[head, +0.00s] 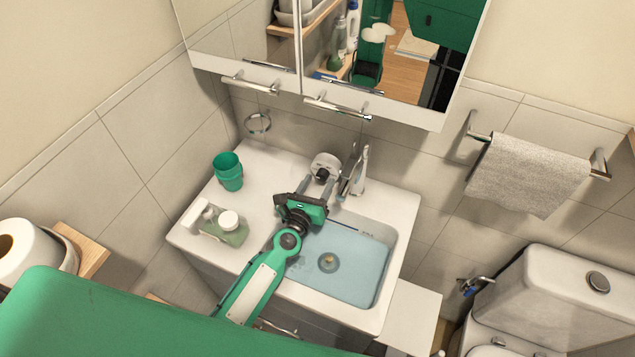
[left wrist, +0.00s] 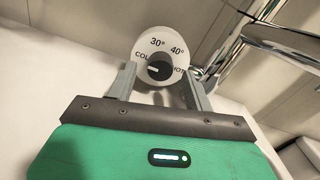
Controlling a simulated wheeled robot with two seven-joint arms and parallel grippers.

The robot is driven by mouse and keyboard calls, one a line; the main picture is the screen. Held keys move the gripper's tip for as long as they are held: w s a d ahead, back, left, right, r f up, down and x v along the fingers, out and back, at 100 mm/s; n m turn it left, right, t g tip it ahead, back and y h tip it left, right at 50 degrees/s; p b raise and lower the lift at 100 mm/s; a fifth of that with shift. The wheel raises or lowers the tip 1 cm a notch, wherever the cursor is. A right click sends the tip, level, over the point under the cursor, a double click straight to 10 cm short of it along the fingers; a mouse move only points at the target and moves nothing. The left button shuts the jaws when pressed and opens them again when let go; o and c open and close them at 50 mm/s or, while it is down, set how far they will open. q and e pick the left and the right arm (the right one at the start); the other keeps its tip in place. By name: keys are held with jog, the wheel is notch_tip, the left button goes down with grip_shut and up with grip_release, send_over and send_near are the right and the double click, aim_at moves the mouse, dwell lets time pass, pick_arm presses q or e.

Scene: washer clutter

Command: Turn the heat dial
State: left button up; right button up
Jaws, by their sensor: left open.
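The heat dial (head: 326,165) is a round white disc at the back of the washstand, left of the tap. In the left wrist view the dial (left wrist: 160,47) shows the marks 30° and 40°, a partly covered cold mark at left and a hot mark at right. Its dark knob (left wrist: 159,68) has a white pointer line and sits in the centre. My left gripper (head: 320,184) is open in front of the dial. In the left wrist view its fingers (left wrist: 160,80) stand on either side of the knob, with visible gaps. My right gripper is not in view.
A chrome tap (head: 354,172) stands close to the right finger. A water-filled basin (head: 345,265) lies below my left arm. Mirror cabinets (head: 330,45) hang above.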

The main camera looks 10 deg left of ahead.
pick_arm(q)
jog(key=shift+w, duration=0.2)
jog(key=c, duration=1)
